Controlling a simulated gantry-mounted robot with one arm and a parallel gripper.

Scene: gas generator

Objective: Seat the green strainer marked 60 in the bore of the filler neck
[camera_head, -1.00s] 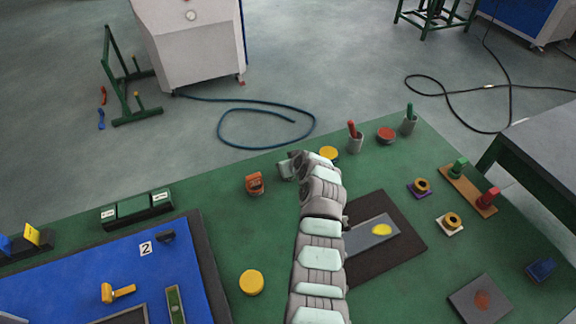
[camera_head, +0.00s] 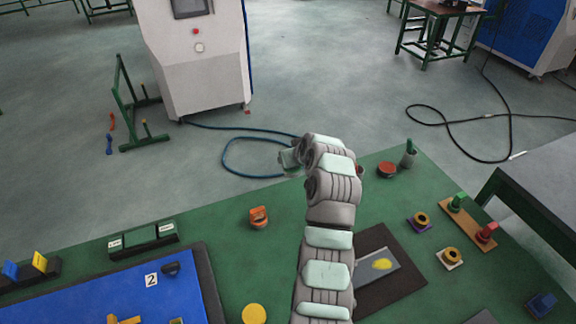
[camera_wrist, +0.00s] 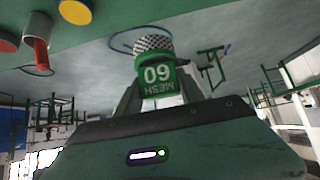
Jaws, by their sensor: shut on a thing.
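The green strainer (camera_wrist: 157,77) is marked 60 and MESH, upside down in the wrist view, and has a checkered mesh end. My gripper (camera_wrist: 160,95) is shut on its green body, with the mesh end pointing away from the palm. In the head view my gripper (camera_head: 291,160) is raised near the table's far edge, and the strainer is not clear there. I cannot tell which thing is the filler neck. Two ring-shaped pieces with dark bores, one on a purple base (camera_head: 420,219) and one on a white base (camera_head: 450,257), stand at the right.
A red disc (camera_head: 386,170) and a grey cup with a green piece (camera_head: 409,155) stand at the far edge. An orange part (camera_head: 258,217) stands left of my arm. A blue mat (camera_head: 90,293) fills the left. Green table around the orange part is clear.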

